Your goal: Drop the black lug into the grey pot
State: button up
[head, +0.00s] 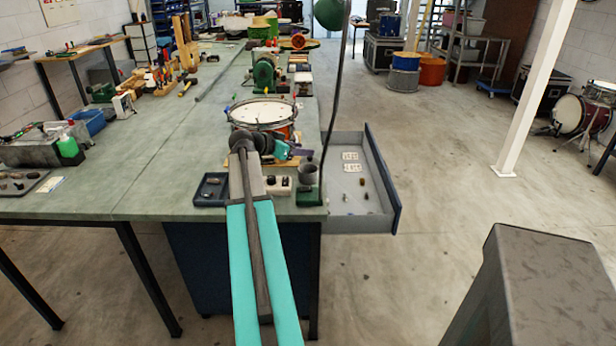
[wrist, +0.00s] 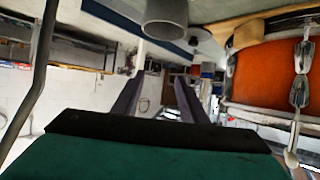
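The grey pot (head: 307,173) stands near the bench's front right corner, by a green base. In the wrist view the grey pot (wrist: 166,20) shows at the top, beyond my fingers and apart from them. My gripper (head: 302,153) is above the bench between the drum and the pot. In the wrist view its two dark fingers (wrist: 157,98) stand apart with nothing between them. A small dark piece (head: 361,181) lies in the open drawer; it is too small to tell whether it is the black lug.
The open drawer (head: 384,172) juts out right of the bench. An orange snare drum (head: 262,113) sits behind my gripper. A dark blue tray (head: 211,189) and a white block with knobs (head: 278,186) lie near the front edge. A thin dark pole (head: 337,95) rises by the pot.

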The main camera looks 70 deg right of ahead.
jog(key=b+v, duration=0.1)
jog(key=v, duration=0.9)
jog(key=shift+a+b, duration=0.2)
jog(key=shift+b, duration=0.1)
jog(key=shift+r, duration=0.2)
